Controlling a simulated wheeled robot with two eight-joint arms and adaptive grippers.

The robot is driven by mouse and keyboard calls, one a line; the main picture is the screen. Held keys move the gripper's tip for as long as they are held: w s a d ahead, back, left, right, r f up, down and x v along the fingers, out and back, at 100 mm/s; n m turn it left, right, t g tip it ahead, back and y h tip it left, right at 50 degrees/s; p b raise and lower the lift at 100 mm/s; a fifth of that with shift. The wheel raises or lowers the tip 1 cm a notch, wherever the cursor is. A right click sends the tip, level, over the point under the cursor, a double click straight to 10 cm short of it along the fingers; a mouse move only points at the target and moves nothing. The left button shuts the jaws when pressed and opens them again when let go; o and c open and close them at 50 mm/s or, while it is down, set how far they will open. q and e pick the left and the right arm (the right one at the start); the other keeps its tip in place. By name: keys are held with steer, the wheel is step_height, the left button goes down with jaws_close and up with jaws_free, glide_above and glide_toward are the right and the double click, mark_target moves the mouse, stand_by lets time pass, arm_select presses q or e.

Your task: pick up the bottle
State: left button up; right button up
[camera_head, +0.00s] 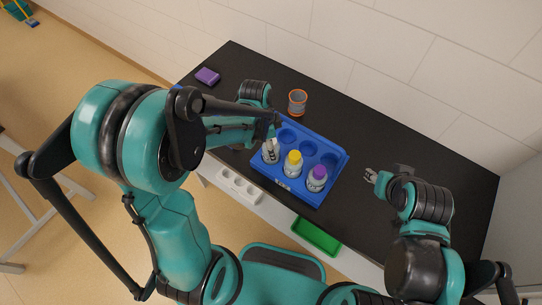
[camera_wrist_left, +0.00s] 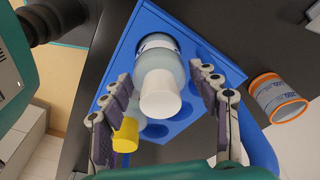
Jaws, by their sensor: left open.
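A blue tray (camera_head: 333,172) with round wells holds three bottles in its front row. The white-capped bottle (camera_head: 270,157) is at the left; it also shows in the left wrist view (camera_wrist_left: 160,82). The yellow-capped bottle (camera_head: 293,165) is in the middle and the purple-capped bottle (camera_head: 317,180) at the right. My left gripper (camera_head: 272,146) is at the white-capped bottle and partly hides it. In the left wrist view its fingers (camera_wrist_left: 165,100) are open, one on each side of this bottle. My right gripper (camera_head: 371,176) is empty above the table, right of the tray.
The black table (camera_head: 400,150) stands by a white wall. An orange-rimmed cup (camera_head: 297,103) is behind the tray and a purple block (camera_head: 207,76) is at the back left. A white holder (camera_head: 240,187) and a green bin (camera_head: 316,237) are at the front, below the tabletop.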

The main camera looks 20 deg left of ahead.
arm_select(q)
steer(key=shift+f, duration=0.3)
jaws_close()
steer(key=shift+r, duration=0.15)
